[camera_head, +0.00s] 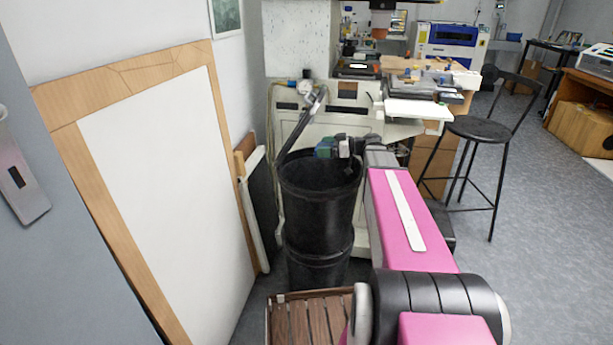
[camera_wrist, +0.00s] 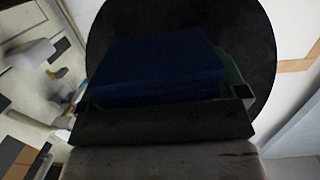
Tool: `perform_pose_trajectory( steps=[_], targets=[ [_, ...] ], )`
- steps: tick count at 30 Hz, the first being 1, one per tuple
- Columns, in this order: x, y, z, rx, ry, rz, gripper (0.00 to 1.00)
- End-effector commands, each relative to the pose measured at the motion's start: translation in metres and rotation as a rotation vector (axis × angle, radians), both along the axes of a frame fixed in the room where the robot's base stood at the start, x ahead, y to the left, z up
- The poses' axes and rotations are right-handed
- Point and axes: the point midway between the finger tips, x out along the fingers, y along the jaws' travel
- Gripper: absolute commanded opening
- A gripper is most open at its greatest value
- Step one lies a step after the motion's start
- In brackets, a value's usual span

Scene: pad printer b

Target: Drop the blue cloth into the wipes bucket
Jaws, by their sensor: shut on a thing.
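The blue cloth (camera_wrist: 155,65) shows in the wrist view as a dark blue folded block held at my gripper. The wipes bucket (camera_head: 318,210) is a tall black round bin left of my arm in the head view. Its dark round opening (camera_wrist: 258,45) lies behind the cloth in the wrist view. My gripper (camera_head: 328,149) is at the end of my pink arm, over the bucket's mouth near its far rim. It is shut on the cloth, which is above the opening. In the head view the cloth is small and hard to tell from the gripper.
A cream machine (camera_head: 375,115) with a hose stands behind the bucket. A brown slatted wooden piece (camera_head: 310,318) is in front of it. A white wood-framed board (camera_head: 160,190) leans at the left. A black stool (camera_head: 480,131) stands at the right, with open floor (camera_head: 550,230) beyond.

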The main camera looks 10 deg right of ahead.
Motion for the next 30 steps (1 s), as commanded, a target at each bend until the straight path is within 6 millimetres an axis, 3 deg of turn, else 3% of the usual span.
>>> perform_pose_trajectory(
  steps=[8, 22, 30],
  targets=[
    [-0.004, -0.002, -0.007, 0.000, 0.000, 0.029, 0.68],
    [-0.004, -0.002, -0.053, -0.001, 0.001, 0.027, 0.68],
    [-0.004, -0.002, -0.059, -0.001, -0.001, 0.027, 0.68]
  ],
)
